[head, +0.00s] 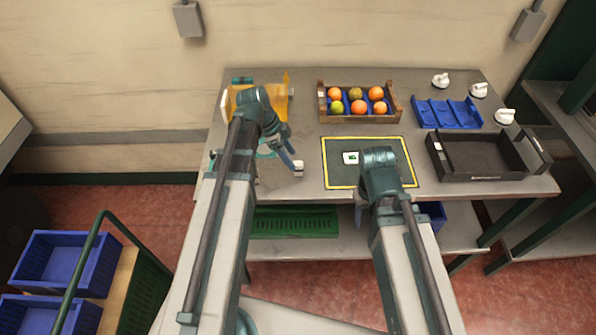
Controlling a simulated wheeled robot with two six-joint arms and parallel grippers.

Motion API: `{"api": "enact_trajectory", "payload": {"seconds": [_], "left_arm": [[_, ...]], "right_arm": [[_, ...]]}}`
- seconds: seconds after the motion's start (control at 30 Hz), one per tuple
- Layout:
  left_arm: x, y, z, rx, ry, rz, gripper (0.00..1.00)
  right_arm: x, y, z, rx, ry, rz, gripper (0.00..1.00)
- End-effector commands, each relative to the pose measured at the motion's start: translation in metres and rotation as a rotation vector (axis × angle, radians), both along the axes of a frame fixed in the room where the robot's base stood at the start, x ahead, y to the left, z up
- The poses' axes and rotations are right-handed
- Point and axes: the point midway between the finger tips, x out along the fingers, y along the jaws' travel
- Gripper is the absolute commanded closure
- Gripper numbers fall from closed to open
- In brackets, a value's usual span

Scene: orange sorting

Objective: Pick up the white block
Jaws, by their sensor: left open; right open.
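A small white block (298,166) with a darker lower part sits on the grey table, left of the dark mat. My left gripper (289,158) is open, close beside the block at its upper left; whether it touches it cannot be told. A second small white piece with a green face (351,157) lies on the yellow-edged dark mat (338,178). My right gripper (359,215) is open near the table's front edge, mostly hidden by my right arm.
A wooden crate (322,104) of oranges and greener fruit stands at the back. A blue divided tray (447,114), a black tray (450,175) and several white knobbed items (478,90) are right. A yellow translucent stand (272,105) is behind my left arm.

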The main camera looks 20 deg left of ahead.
Motion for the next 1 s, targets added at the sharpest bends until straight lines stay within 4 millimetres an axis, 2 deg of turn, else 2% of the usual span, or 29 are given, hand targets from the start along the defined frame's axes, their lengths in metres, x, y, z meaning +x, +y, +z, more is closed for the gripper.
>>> {"api": "enact_trajectory", "payload": {"seconds": [0.4, 0.7, 0.77, 1.0], "left_arm": [[-0.001, -0.024, -0.044, 0.0, -0.001, -0.002, 0.35], [0.0, -0.026, -0.044, 0.0, 0.0, -0.001, 0.35], [0.0, -0.026, -0.044, 0.0, 0.0, -0.001, 0.44], [0.0, -0.026, -0.044, 0.0, 0.0, -0.001, 0.87]], "right_arm": [[0.0, 0.0, -0.044, 0.0, 0.0, 0.0, 0.5], [0.0, 0.0, -0.044, 0.0, 0.0, 0.0, 0.5], [0.0, 0.0, -0.044, 0.0, 0.0, 0.0, 0.5], [0.0, 0.0, -0.044, 0.0, 0.0, 0.0, 0.5]]}}
